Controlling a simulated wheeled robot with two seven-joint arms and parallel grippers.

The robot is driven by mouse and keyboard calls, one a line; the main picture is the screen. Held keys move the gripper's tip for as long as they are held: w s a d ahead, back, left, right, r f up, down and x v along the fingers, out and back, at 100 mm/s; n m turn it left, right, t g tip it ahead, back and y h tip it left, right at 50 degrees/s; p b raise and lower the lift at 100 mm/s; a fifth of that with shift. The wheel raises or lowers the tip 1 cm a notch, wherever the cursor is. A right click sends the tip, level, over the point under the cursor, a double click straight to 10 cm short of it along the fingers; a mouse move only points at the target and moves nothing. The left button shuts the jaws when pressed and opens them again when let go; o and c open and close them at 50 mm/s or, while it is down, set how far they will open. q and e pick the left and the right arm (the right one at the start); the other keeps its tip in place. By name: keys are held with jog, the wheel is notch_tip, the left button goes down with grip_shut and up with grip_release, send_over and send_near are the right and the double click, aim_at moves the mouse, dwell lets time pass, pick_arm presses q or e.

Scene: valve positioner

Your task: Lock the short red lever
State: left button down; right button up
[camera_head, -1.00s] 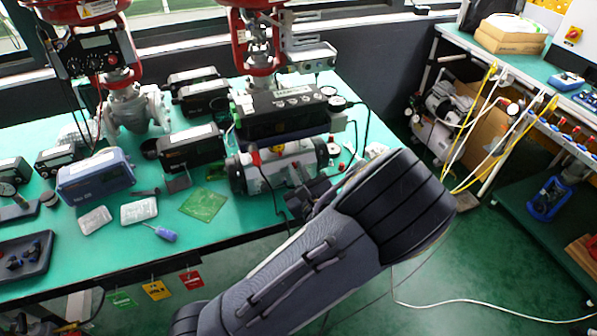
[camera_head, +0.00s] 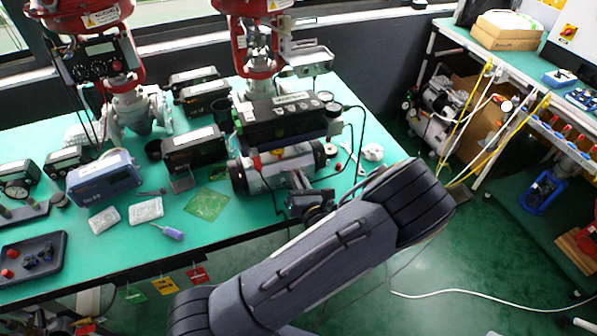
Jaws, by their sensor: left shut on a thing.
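My left forearm covers the table edge below. My right gripper is not in view.
A green circuit board (camera_head: 206,204), a blue screwdriver (camera_head: 168,232) and a blue box (camera_head: 104,179) lie to the left. A black tray (camera_head: 30,262) is at far left. Red valve actuators stand behind.

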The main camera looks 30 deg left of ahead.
pick_arm(q)
jog(key=shift+s+a+f+m+p, duration=0.15)
jog(key=shift+m+p, duration=0.15)
jog(key=shift+m, duration=0.35)
jog(key=shift+w+d+f+m+p, duration=0.15)
jog(key=shift+m+p, duration=0.1)
jog(key=shift+m, duration=0.35)
jog(key=shift+s+a+f+m+p, duration=0.15)
jog(key=shift+m+p, duration=0.15)
jog(key=shift+m, duration=0.35)
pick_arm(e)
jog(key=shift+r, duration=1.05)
pick_arm(q)
jog(key=shift+f, duration=0.1)
jog(key=c, duration=1.5)
grip_release()
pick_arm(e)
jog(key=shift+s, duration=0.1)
pick_arm(q)
jog(key=shift+d+f, duration=0.1)
jog(key=shift+d, duration=0.1)
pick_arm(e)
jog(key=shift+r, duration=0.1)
